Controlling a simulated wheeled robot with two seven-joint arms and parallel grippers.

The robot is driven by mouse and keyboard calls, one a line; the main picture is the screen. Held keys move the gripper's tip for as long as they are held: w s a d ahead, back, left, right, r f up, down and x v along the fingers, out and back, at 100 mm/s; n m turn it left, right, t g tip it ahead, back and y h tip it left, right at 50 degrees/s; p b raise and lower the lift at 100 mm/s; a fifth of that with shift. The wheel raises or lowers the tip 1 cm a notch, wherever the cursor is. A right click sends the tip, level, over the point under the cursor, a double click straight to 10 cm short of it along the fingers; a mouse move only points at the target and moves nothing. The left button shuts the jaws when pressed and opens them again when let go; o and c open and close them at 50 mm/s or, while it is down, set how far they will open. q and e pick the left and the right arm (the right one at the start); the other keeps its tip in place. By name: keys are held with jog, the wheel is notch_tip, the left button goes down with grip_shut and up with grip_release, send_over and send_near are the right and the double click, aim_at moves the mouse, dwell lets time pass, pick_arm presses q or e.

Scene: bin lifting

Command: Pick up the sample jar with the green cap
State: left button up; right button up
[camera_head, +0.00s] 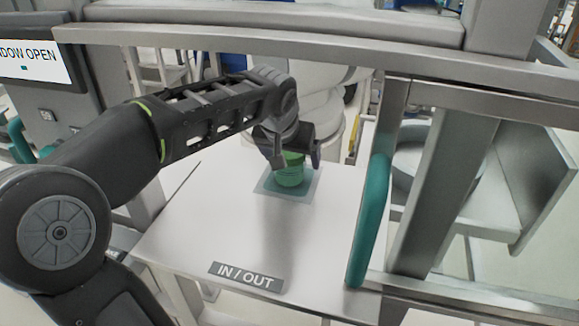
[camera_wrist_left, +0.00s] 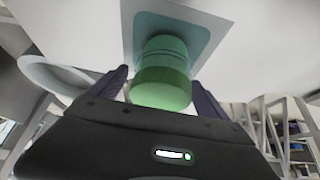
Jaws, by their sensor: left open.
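The green sample jar (camera_head: 289,172) stands upright on a grey-teal square pad (camera_head: 268,189) on the white table. In the head view its top is partly hidden by my left gripper (camera_head: 294,160), which comes down over it from above. In the left wrist view the jar (camera_wrist_left: 162,75) sits between the two open dark fingers of my left gripper (camera_wrist_left: 162,90). One finger is on each side, and I cannot tell whether they touch the jar. The pad (camera_wrist_left: 205,27) shows beyond it. My right gripper is not in view.
The white table (camera_head: 215,230) bears an "IN / OUT" label (camera_head: 246,277) at its front edge and is otherwise clear. A teal handle (camera_head: 369,222) on a metal frame stands to the right. A metal beam (camera_head: 250,45) crosses above my arm. A white machine (camera_head: 325,110) stands behind the pad.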

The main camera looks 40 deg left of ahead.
pick_arm(q)
jog(key=c, duration=1.8)
jog(key=shift+r, duration=0.15)
jog(key=shift+r, duration=0.85)
jog(key=shift+b+v, duration=0.3)
jog(key=shift+v, duration=0.55)
jog(key=s+d+b, duration=0.1)
jog(key=s+d, duration=0.1)
jog(key=s, duration=0.3)
jog(key=s+d+b, duration=0.1)
jog(key=s, duration=0.5)
jog(key=s+d+b, duration=0.1)
jog(key=s+d, duration=0.1)
jog(key=s, duration=0.3)
jog(key=shift+s+d, duration=0.15)
jog(key=shift+d, duration=0.15)
